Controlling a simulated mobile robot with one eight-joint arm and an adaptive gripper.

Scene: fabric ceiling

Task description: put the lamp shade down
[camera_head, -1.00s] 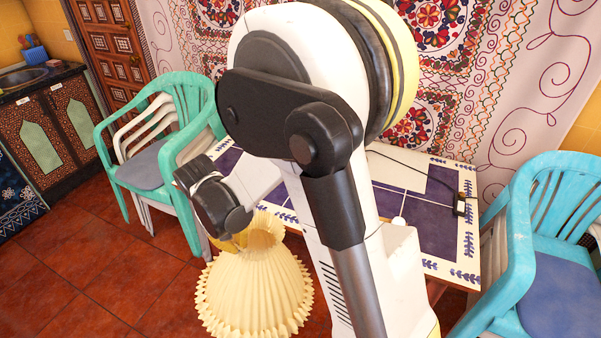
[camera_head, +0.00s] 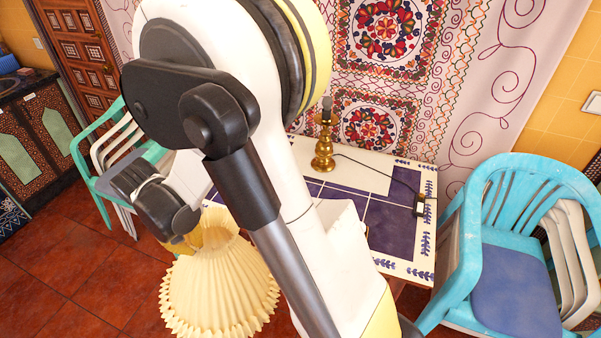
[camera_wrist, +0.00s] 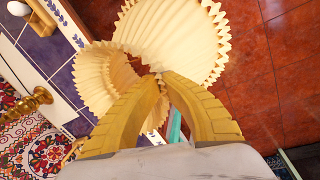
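The cream pleated lamp shade (camera_head: 220,290) hangs at the lower left in the head view, wide end down, above the red floor and left of the table. In the wrist view the shade (camera_wrist: 178,40) shows its fanned pleats around the fingertips. My gripper (camera_wrist: 162,78) has its two yellow fingers closed together on the shade's narrow part; the exact contact is hard to see. In the head view my wrist covers most of the fingers. The brass lamp base (camera_head: 324,152) stands upright and bare on the table.
The white and blue tiled table (camera_head: 400,225) has free room around the lamp base. Turquoise chairs stand at left (camera_head: 85,165) and right (camera_head: 455,265). Red tiled floor (camera_head: 75,270) is open at left.

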